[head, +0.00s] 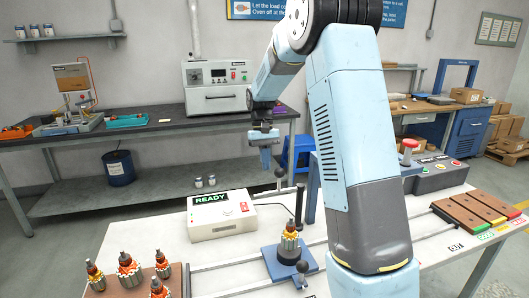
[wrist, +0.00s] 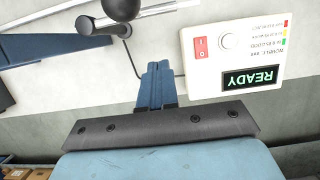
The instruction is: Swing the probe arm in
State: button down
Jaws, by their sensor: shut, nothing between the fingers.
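The probe arm (head: 270,192) is a pale bar on a dark upright post (head: 299,206), with a black ball knob (head: 280,173) standing above it. In the head view the bar points left from the post, behind the tester box, and not over the armature (head: 290,241) in the blue fixture (head: 279,263). The wrist view shows the bar (wrist: 158,11) and black knob (wrist: 121,9) at the top edge. My gripper (head: 265,167) is shut and empty, pointing down behind the bar, apart from the knob; its closed fingers show in the wrist view (wrist: 158,68).
The white tester box (head: 215,228) reads READY and stands left of the post; a cable joins them. Several armatures (head: 129,268) stand at the front left. A control box with a red button (head: 409,147) and brown blocks (head: 470,213) lie right. Rails cross the white table.

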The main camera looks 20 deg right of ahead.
jog(key=s+f, duration=0.4)
jog(key=s, duration=0.1)
jog(key=shift+a, duration=0.15)
dwell(0.5)
